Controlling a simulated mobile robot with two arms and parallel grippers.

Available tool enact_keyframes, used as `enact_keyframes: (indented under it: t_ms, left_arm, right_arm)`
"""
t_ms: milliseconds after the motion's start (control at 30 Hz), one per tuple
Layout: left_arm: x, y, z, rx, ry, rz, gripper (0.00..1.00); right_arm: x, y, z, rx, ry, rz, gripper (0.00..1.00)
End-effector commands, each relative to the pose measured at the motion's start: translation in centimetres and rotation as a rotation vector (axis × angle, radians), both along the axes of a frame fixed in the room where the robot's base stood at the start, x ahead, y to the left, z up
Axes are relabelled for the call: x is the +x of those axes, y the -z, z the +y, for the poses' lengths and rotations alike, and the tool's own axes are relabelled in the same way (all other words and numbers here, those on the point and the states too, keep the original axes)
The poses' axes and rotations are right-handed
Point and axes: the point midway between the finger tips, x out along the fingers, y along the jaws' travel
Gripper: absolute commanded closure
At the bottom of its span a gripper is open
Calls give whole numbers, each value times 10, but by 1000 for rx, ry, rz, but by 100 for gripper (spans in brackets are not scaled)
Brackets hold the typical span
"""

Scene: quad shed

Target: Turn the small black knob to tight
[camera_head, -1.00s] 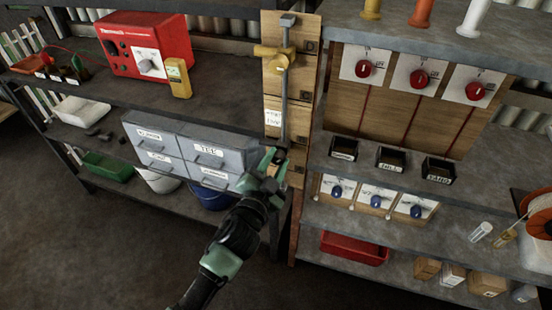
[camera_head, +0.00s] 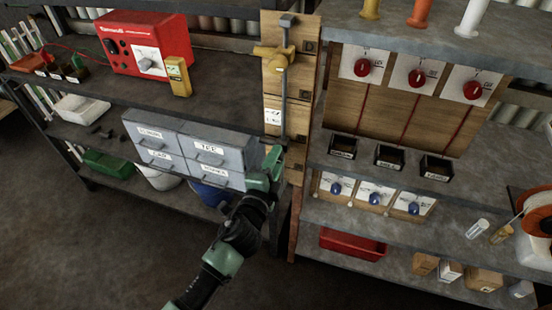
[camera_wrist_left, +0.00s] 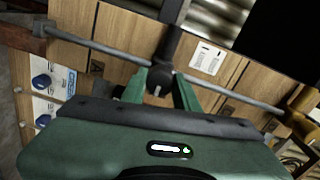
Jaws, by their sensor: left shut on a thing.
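My left gripper (camera_head: 270,160) is at the lower part of an upright metal rod (camera_head: 284,103) on a wooden post. In the left wrist view its green fingers (camera_wrist_left: 160,86) are shut on the small black knob (camera_wrist_left: 158,90). A dark stem or arm (camera_wrist_left: 167,55) shows behind the knob, across the rod. In the head view my gripper hides most of the knob. A white label (camera_head: 272,117) is on the post, just above the gripper; it also shows in the left wrist view (camera_wrist_left: 208,60). Its writing is too small to read. My right gripper is not in view.
A yellow clamp (camera_head: 276,56) sits higher on the rod. Grey drawers (camera_head: 190,150) stand close left of my gripper. To the right are shelves with red knobs (camera_head: 417,78), blue knobs (camera_head: 375,198) and small black bins (camera_head: 390,157). The floor at lower left is clear.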

Motion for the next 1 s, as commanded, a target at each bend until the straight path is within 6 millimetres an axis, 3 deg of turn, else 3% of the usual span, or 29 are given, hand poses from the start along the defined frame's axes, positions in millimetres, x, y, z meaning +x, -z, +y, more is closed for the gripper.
enact_keyframes:
  t_ms: [567, 600, 667, 1000]
  left_arm:
    - [0, 0, 0, 34, 1, -11, 100]
    - [0, 0, 0, 34, 1, -11, 67]
    - [0, 0, 0, 34, 1, -11, 50]
    - [-1, 1, 0, 32, 0, -10, 48]
  right_arm:
    - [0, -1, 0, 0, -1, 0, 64]
    - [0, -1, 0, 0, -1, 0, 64]
    - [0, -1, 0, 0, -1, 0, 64]
    - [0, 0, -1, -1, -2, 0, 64]
